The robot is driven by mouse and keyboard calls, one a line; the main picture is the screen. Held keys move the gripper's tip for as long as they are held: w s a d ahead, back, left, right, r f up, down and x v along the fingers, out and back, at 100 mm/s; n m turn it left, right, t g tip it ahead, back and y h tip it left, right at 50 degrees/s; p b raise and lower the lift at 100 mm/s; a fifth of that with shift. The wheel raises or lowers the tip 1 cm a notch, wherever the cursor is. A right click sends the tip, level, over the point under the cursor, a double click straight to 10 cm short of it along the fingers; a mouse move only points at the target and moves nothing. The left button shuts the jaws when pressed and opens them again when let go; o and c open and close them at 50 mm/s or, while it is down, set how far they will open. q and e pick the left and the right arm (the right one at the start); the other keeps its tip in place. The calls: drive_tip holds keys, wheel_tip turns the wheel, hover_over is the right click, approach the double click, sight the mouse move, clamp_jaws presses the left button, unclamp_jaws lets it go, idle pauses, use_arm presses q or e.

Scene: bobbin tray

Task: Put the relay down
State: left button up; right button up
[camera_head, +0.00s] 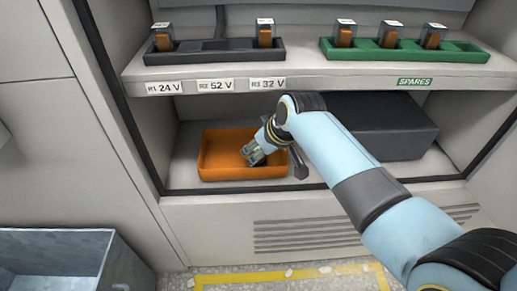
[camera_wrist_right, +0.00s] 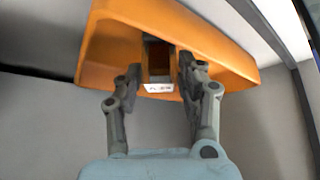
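In the right wrist view, the relay (camera_wrist_right: 158,66) is a dark block with orange-brown parts and a white label facing the camera. It is between the fingers of my right gripper (camera_wrist_right: 159,76), one on each side close to it; contact is unclear. Behind it is the orange tray (camera_wrist_right: 225,52). In the head view, my right gripper (camera_head: 251,154) reaches down into the orange tray (camera_head: 211,172) at its right part, and the relay there is hidden or too small to make out. Whether the relay touches the tray floor cannot be told. My left gripper is not in view.
Above, a shelf carries a dark socket rail (camera_head: 215,56) with two relays and an empty middle place, over voltage labels. A green spares rail (camera_head: 400,52) holds several relays. A dark box (camera_head: 385,125) stands right of the tray. A grey bin (camera_head: 55,240) is at lower left.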

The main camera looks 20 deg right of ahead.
drive_tip(key=shift+o, duration=1.3)
